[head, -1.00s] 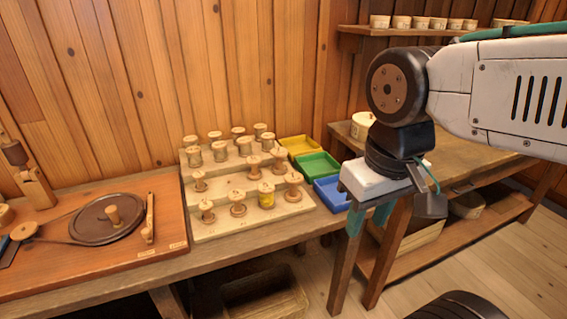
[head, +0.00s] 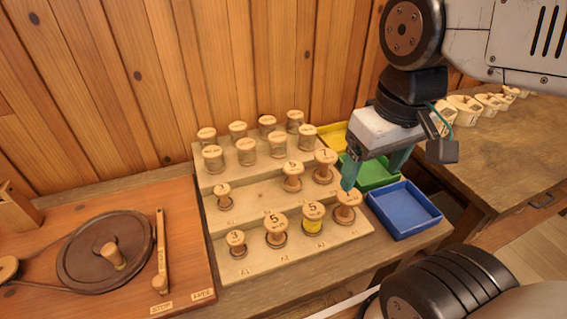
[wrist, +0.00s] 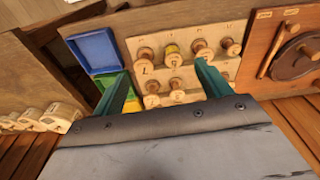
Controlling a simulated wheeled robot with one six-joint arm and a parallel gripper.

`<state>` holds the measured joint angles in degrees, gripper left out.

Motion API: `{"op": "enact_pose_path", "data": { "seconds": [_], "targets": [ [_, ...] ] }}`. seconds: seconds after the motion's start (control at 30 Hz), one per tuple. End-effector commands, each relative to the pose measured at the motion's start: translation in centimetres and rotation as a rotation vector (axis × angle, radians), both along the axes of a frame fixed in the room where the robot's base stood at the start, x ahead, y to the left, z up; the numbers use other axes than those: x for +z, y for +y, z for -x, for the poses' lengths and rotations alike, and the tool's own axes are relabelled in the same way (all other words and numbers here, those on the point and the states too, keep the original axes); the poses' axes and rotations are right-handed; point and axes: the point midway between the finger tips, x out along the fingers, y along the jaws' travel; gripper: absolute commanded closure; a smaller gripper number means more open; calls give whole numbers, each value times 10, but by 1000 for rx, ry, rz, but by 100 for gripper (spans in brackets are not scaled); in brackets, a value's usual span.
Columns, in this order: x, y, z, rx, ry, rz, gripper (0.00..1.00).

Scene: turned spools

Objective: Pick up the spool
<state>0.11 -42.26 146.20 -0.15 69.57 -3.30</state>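Several turned wooden spools stand upright on a stepped pale rack (head: 350,235). In the front row are a spool marked 3 (head: 236,243), a bare spool marked 5 (head: 276,232), a yellow-wound spool marked 5 (head: 313,218) and a right-end spool (head: 346,213). Behind them are a small spool (head: 223,197), a middle spool (head: 293,177) and one marked 1 (head: 325,167). My gripper (head: 374,172) is open and empty above the rack's right end. One finger overlaps the right-end spool; contact cannot be told. The wrist view shows spools between and beyond the parted fingers (wrist: 163,85).
Yellow, green (head: 378,172) and blue (head: 403,209) trays lie right of the rack. Capped cylinders (head: 246,150) fill its back step. A wooden board with a dark disc (head: 105,252) and lever (head: 160,250) is at left.

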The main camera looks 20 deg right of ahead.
Motion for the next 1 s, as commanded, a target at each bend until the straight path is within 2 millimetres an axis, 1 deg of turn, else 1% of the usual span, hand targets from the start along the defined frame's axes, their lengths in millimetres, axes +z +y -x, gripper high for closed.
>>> {"op": "enact_pose_path", "data": {
  "seconds": [0.07,0.13,0.17,0.2,0.27,0.3,0.37,0.4,0.47,0.5,0.6,0.7,0.8,0.9,1.0],
  "targets": [
    [-3,-3,-14,91,13,10,24],
    [-7,-1,-33,238,25,23,24],
    [-10,1,-43,314,30,29,24],
    [-15,3,-57,425,38,38,24],
    [-24,7,-80,606,49,51,24],
    [-32,10,-96,730,54,60,24],
    [-45,14,-119,913,61,70,24],
    [-55,17,-133,1035,67,77,24],
    [-71,21,-154,1213,72,84,24],
    [-82,24,-167,1325,75,89,24],
    [-110,29,-194,1580,80,97,24],
    [-134,33,-213,1774,80,103,24],
    [-149,36,-225,1897,78,107,24],
    [-158,37,-229,1959,77,108,24],
    [-168,37,-231,1979,78,108,24]
  ]
}}
